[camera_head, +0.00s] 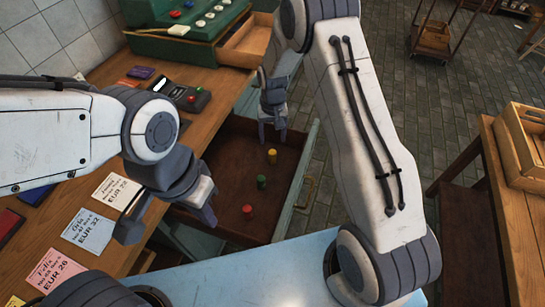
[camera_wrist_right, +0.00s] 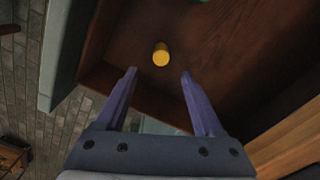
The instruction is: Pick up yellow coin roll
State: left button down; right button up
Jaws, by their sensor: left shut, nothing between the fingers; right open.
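The yellow coin roll (camera_head: 272,156) stands in the open drawer (camera_head: 225,150), nearest its far end of the three rolls. It also shows in the right wrist view (camera_wrist_right: 161,54), ahead of and apart from the fingertips. A green roll (camera_head: 261,182) and a red roll (camera_head: 247,209) stand in the same drawer. My right gripper (camera_head: 272,135) is open and empty over the far part of the drawer, close to the yellow roll; its fingers show in the right wrist view (camera_wrist_right: 157,75). My left gripper (camera_head: 170,222) is shut and empty near the desk edge at the left.
The wooden desk (camera_head: 60,195) holds price cards, a card terminal (camera_head: 190,97) and a green cash register (camera_head: 185,45) with its own open drawer. The drawer walls surround the rolls. A wooden crate (camera_head: 525,140) sits on a table at the right.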

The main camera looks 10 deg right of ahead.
aim_at(272, 151)
notch_tip(272, 151, down, 3)
jog(key=shift+f, duration=0.2)
jog(key=shift+s+a+f+p, duration=0.15)
jog(key=shift+f+p, duration=0.8)
jog(key=shift+f, duration=1.7)
grip_shut()
